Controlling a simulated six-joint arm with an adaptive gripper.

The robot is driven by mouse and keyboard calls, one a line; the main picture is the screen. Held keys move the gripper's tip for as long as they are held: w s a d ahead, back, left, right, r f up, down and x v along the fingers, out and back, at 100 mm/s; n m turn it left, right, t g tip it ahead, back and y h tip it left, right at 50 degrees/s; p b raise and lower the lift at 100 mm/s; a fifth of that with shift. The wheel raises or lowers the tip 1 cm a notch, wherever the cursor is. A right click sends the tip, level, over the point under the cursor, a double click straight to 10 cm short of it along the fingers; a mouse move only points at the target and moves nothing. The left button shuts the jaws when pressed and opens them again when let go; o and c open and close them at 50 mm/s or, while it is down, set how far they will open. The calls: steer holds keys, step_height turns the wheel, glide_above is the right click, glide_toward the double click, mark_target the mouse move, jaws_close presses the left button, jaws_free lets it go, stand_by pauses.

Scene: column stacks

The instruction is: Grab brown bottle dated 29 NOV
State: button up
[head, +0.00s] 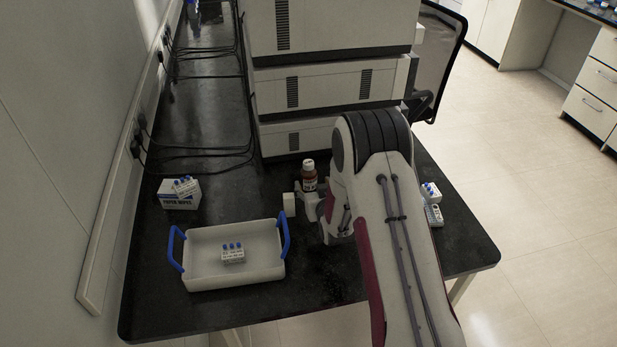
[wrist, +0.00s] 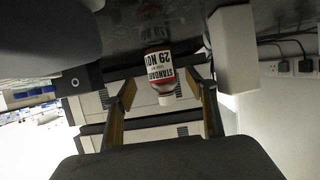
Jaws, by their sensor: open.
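The brown bottle (head: 309,175) with a white cap stands upright on the black bench, in front of the stacked instrument. In the wrist view, which is upside down, the bottle (wrist: 160,62) shows a white and red label reading "STANDARD" and "29 NOV". My gripper (wrist: 163,88) is open, with one finger on each side of the bottle in that view. The bottle appears just beyond the fingertips, and I see no finger touching it. In the head view my gripper (head: 311,204) is low beside the bottle, partly hidden by my arm.
A white block (head: 289,204) stands close to the left of my gripper. A white tray (head: 203,275) with blue handles holds a small rack of blue-capped vials. A wipes box (head: 180,201) stands at left, and vial racks (head: 432,203) stand right of my arm. The instrument stack (head: 330,88) rises behind.

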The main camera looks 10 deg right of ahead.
mark_target(310, 181)
steer(key=shift+w+f, duration=0.15)
steer(key=shift+w, duration=0.25)
steer(key=shift+w, duration=0.1)
steer(key=shift+x, duration=2.5)
steer(key=shift+a, duration=0.2)
steer(key=c, duration=1.4)
